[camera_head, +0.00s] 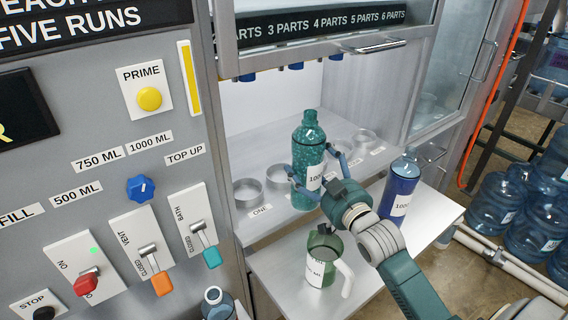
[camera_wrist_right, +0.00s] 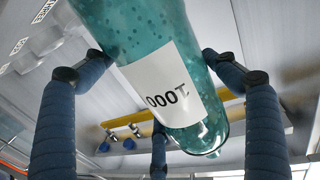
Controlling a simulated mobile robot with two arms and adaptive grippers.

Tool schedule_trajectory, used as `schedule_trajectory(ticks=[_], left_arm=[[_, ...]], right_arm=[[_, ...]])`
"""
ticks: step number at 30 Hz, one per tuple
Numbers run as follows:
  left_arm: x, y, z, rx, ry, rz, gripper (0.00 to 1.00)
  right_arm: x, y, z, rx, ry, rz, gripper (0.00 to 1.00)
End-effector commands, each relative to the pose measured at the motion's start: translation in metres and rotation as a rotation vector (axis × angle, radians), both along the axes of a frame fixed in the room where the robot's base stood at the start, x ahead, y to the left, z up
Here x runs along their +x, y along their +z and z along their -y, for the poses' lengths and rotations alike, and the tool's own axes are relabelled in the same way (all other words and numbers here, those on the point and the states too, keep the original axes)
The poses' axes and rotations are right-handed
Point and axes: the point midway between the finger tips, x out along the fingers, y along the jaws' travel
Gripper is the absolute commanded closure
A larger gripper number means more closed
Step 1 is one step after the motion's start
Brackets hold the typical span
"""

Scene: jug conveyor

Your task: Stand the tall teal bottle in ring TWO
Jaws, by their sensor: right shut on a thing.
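The tall teal bottle (camera_head: 309,150) stands upright, speckled, with a white label reading 1000 in part. My right gripper (camera_head: 318,168) is shut on its body, blue fingers on both sides. The bottle (camera_wrist_right: 135,40) also fills the upper middle of the right wrist view between the fingers (camera_wrist_right: 160,85). A row of metal rings lies on the shelf: the ring by the label ONE (camera_head: 248,201) is at the left, and another ring (camera_head: 278,184) is beside it. The bottle's base is in front of the row; I cannot tell whether it touches the shelf. Label TWO is not visible. My left gripper is not in view.
A blue bottle (camera_head: 400,186) and a green jug with a pale handle (camera_head: 322,262) stand on the lower ledge (camera_head: 268,262). More rings (camera_head: 352,157) lie right of the teal bottle. Blue nozzles hang above the shelf. A control panel (camera_head: 110,190) flanks the left.

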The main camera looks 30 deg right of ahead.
Motion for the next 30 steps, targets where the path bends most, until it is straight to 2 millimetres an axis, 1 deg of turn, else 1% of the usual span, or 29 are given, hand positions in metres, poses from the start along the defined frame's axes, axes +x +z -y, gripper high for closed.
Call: schedule_trajectory(ticks=[1, 3, 12, 15, 18, 22, 27, 30], left_arm=[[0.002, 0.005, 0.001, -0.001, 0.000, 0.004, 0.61], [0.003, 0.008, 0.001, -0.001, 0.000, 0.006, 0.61], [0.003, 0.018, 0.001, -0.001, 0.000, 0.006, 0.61], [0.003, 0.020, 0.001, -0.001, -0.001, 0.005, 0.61], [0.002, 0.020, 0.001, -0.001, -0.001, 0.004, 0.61], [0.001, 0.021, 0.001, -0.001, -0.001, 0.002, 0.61], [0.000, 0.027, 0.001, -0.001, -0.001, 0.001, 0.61], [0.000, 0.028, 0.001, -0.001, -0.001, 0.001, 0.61]], right_arm=[[0.014, 0.006, 0.001, 0.000, -0.001, 0.004, 0.52], [0.034, 0.006, 0.002, 0.000, -0.001, 0.004, 0.52], [0.114, 0.005, 0.007, 0.000, -0.001, 0.002, 0.52], [0.136, 0.005, 0.008, -0.001, -0.001, 0.002, 0.52], [0.150, 0.003, 0.008, -0.001, 0.000, 0.002, 0.52], [0.157, 0.001, 0.009, -0.001, 0.000, 0.000, 0.52], [0.157, -0.022, 0.009, -0.001, 0.000, -0.003, 0.52], [0.157, -0.031, 0.008, 0.000, 0.001, 0.000, 0.52]])
